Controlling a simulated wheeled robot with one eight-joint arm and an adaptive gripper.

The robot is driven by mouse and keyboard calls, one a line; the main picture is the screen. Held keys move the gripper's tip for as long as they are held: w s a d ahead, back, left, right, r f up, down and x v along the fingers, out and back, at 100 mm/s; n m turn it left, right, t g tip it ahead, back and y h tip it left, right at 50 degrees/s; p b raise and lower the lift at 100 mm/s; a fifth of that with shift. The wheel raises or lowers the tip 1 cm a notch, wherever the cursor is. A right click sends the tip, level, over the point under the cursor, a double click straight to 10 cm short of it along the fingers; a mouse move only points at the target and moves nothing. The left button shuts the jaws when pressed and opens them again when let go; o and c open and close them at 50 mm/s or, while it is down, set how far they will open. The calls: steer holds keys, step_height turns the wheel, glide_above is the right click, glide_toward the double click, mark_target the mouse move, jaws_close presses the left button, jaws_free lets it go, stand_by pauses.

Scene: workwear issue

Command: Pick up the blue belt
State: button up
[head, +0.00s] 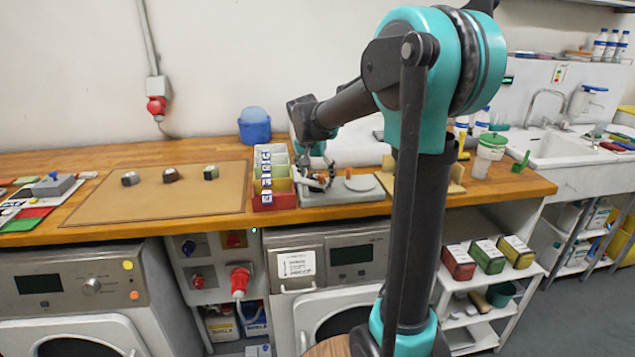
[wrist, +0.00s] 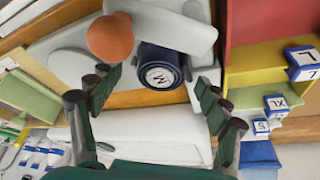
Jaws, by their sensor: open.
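A dark blue rolled belt (wrist: 160,66) with a round white lettered label shows in the wrist view, beside a light grey device (wrist: 190,32) with an orange knob. My gripper (wrist: 154,88) is open, and its two fingers appear on either side of the roll. Nothing is clearly held, and I cannot tell whether the fingers touch it. In the head view my gripper (head: 318,179) is low over the grey device (head: 338,199) on the wooden counter. The blue roll cannot be made out there, among the fingers and device parts.
A row of coloured bins (head: 272,200) with lettered tags stands just left of my gripper. A blue tub (head: 254,129) stands behind the bins. A cup (head: 488,158) and a sink are at right.

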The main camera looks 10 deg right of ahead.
steer(key=shift+x, duration=0.8)
steer(key=c, duration=1.3)
steer(key=shift+r, duration=0.1)
